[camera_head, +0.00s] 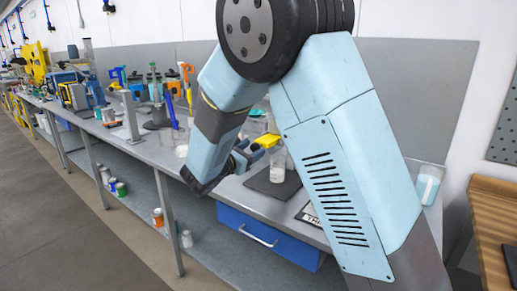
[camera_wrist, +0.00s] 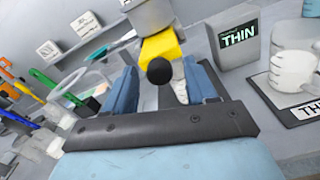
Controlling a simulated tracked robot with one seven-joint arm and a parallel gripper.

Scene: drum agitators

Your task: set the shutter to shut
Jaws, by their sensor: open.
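A round black knob (camera_wrist: 159,71) stands between the fingers of my gripper (camera_wrist: 160,66) in the wrist view. A yellow block (camera_wrist: 161,47) is just behind it, below a grey body (camera_wrist: 150,15). The knob may be the shutter's handle; whether the shutter is open or shut I cannot tell. The two blue fingers are apart, one on each side of the knob, and I see no clear contact. In the head view my gripper (camera_head: 246,154) is beside the yellow part (camera_head: 268,140), above the bench; my arm hides much of that spot.
A grey container marked THIN (camera_wrist: 238,40) stands right of the fingers. A clear measuring cup (camera_wrist: 290,72) with white contents is farther right. Colored tools and clear cups (camera_wrist: 58,112) crowd the left. A blue drawer (camera_head: 265,238) hangs under the bench edge.

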